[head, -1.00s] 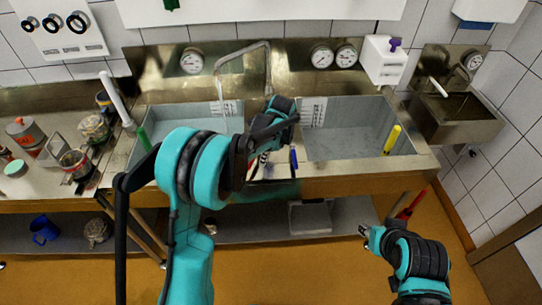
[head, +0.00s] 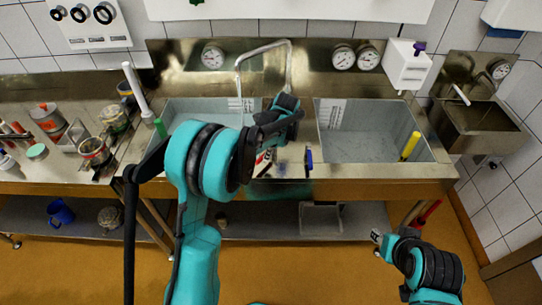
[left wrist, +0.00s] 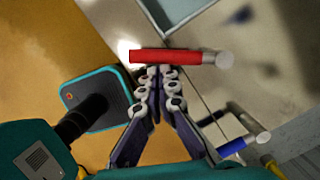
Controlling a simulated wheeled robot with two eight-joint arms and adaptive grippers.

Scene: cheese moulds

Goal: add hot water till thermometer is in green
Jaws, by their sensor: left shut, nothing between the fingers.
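A tap (head: 288,62) with a bent spout hangs over the left basin (head: 188,106). A red lever (head: 262,157) and a blue lever (head: 308,158) are on the sink's front between the basins. The left wrist view shows the red lever (left wrist: 165,56) across the fingertips and the blue lever (left wrist: 238,146) lower right. My left gripper (head: 272,130) is shut and empty, its tips (left wrist: 160,74) close beside the red lever; I cannot tell whether they touch. Round dials (head: 212,56) are on the back wall; their needles and colours are too small to read. My right gripper (head: 380,238) is low in front of the sink; its fingers are unclear.
The right basin (head: 365,143) has a yellow handle (head: 410,145); a green handle (head: 160,128) stands at the left basin. Jars and pots crowd the left counter. A white dispenser (head: 407,66) and a small sink (head: 478,126) are at the right. The floor in front is clear.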

